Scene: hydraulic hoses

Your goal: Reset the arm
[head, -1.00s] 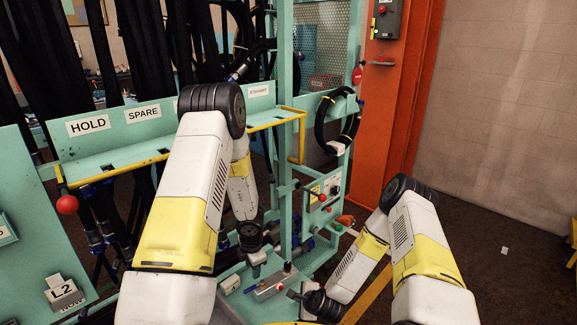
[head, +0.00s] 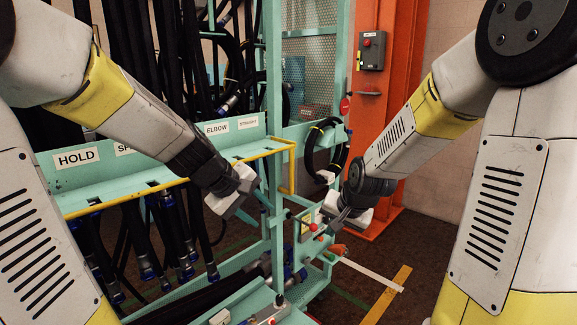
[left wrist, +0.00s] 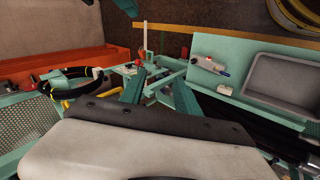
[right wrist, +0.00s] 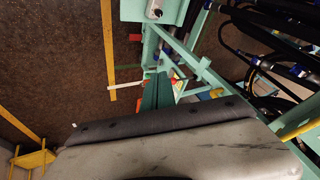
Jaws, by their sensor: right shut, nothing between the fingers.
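My right gripper (head: 338,222) is in front of the small control panel, pointing left and down. In the right wrist view its teal fingers (right wrist: 157,92) lie together, shut and empty. Both arms are raised and bent, with a gap between the grippers. Neither gripper visibly holds a hose.
A teal hose rack with a yellow rail (head: 165,182) and labelled slots stands at left, with black hoses (head: 130,75) hanging. A coiled hose (head: 325,150) hangs on the frame. An orange column (head: 396,110) stands behind my right arm. The lower teal bench (head: 250,300) holds small parts.

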